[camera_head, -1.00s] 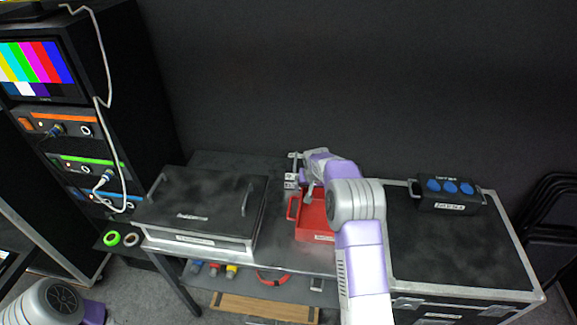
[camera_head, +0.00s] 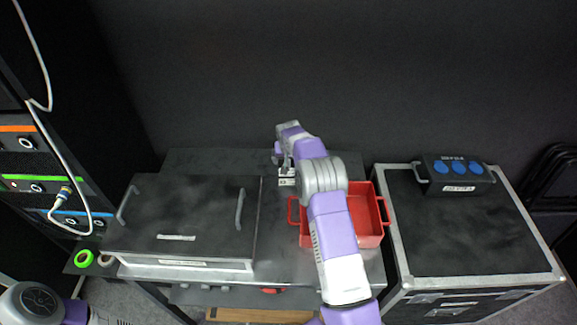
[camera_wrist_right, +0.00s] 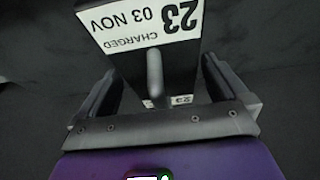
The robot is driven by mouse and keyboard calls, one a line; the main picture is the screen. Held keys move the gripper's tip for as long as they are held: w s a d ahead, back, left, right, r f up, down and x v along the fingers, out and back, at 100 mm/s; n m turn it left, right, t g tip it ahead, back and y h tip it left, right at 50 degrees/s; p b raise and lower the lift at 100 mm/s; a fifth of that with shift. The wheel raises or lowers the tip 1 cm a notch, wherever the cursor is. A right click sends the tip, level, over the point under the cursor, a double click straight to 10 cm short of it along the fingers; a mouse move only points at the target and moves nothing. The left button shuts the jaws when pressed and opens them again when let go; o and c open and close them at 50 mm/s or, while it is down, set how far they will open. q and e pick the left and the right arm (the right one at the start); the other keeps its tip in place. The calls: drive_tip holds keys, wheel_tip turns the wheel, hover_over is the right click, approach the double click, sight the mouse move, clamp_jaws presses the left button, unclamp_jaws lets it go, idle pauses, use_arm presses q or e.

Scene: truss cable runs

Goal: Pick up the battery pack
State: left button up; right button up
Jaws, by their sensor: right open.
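The battery pack (camera_wrist_right: 150,60) is a dark box with a grey handle and a white label reading "23 CHARGED 03 NOV", upside down in the right wrist view. In the head view only its pale label side (camera_head: 287,181) shows clearly, on the dark table left of the red tray's back corner. My right gripper (camera_wrist_right: 162,85) is open, its two fingers on either side of the handle, with gaps visible. In the head view my right gripper (camera_head: 281,160) is at the pack, partly hidden by my wrist. My left arm shows at bottom left, but its gripper is out of frame.
A red tray (camera_head: 368,236) stands under my right forearm. A dark lidded case (camera_head: 185,210) with handles is to the left. A black flight case (camera_head: 455,235) at right carries a box with blue sockets (camera_head: 457,171). A rack with cables (camera_head: 40,165) stands far left.

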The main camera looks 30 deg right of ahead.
drive_tip(key=shift+w+d+f, duration=0.1)
drive_tip(key=shift+w+f, duration=0.15)
drive_tip(key=shift+f, duration=0.4)
drive_tip(key=c, duration=1.6)
drive_tip(key=shift+w+r, duration=0.15)
drive_tip(key=shift+r, duration=0.05)
drive_tip(key=shift+c, duration=0.8)
